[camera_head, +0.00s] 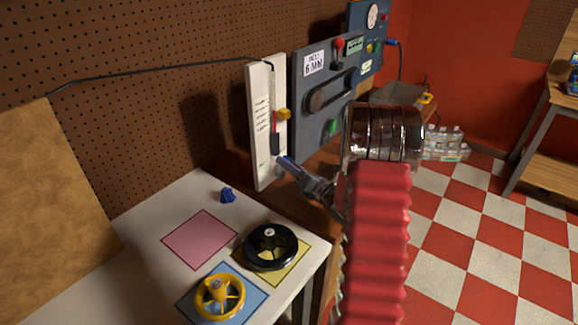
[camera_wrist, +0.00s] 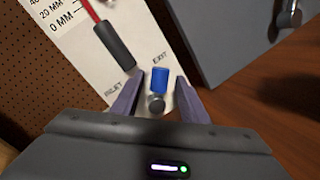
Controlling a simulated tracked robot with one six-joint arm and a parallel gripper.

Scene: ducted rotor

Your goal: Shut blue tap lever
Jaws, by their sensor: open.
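The blue tap lever (camera_wrist: 160,77) is a short blue piece above a round grey metal knob (camera_wrist: 156,103) on the white panel (camera_wrist: 90,60), between the printed words INLET and EXIT. In the wrist view my gripper (camera_wrist: 157,85) is open, with one finger on each side of the lever. A gap shows on both sides, so neither finger visibly touches it. In the head view my gripper (camera_head: 287,164) reaches the lower part of the white panel (camera_head: 262,110). The lever is not clearly made out there.
A red rod with a black grip (camera_wrist: 114,45) hangs on the panel up and left of the lever. A grey control panel (camera_head: 318,95) stands close on the right. The white table (camera_head: 150,215) below holds a black handwheel (camera_head: 271,246) and a yellow handwheel (camera_head: 220,297).

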